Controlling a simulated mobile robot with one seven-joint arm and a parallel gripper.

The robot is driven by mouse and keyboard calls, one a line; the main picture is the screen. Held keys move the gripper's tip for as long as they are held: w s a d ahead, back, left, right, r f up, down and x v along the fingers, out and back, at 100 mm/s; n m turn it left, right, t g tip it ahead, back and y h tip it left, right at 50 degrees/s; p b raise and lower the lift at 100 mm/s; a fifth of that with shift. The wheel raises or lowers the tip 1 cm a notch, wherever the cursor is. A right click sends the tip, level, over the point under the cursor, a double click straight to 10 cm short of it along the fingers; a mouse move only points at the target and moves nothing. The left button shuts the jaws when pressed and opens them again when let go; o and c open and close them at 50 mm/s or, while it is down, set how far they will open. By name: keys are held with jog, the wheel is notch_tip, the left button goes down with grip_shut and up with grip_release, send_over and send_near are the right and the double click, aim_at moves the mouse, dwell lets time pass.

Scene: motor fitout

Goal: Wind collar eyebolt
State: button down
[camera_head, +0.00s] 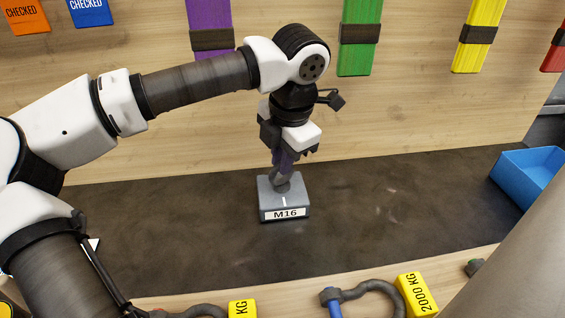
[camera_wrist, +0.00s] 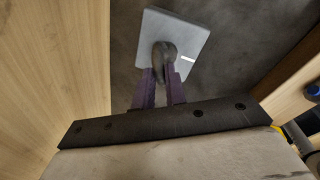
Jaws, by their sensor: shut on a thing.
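The eyebolt (camera_head: 281,186) stands upright on a grey block labelled M16 (camera_head: 284,213), on the dark mat. Its lower part and collar show just above the block's top. My gripper (camera_head: 283,168) is above the block, pointing down, with purple fingers shut on the eyebolt's ring. In the wrist view, the dark eyebolt (camera_wrist: 163,58) sits between the fingertips of my gripper (camera_wrist: 164,78), over the grey block (camera_wrist: 185,33) with a white line mark on its top. The fingers hide part of the ring. I cannot tell whether the collar touches the block.
A blue bin (camera_head: 530,178) stands at the right of the dark mat (camera_head: 400,200). Shackles with yellow tags (camera_head: 417,293) lie along the front wooden edge. Coloured straps (camera_head: 360,40) hang on the wooden back wall. The mat around the block is clear.

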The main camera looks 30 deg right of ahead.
jog(key=m, duration=0.2)
jog(key=m+h+b, duration=0.1)
jog(key=m, duration=0.3)
jog(key=shift+w+r, duration=0.2)
jog(key=shift+r, duration=0.05)
jog(key=m+g+h, duration=0.1)
jog(key=m, duration=0.5)
jog(key=shift+w+m, duration=0.15)
jog(key=shift+m, duration=0.25)
jog(key=m+g, duration=0.1)
jog(key=m, duration=0.4)
jog(key=shift+h, duration=0.3)
jog(key=m+g, duration=0.1)
jog(key=m, duration=0.4)
jog(key=shift+w, duration=0.1)
jog(key=shift+m, duration=0.3)
jog(key=c, duration=1.5)
grip_release()
jog(key=shift+o, duration=0.2)
jog(key=shift+f, duration=0.1)
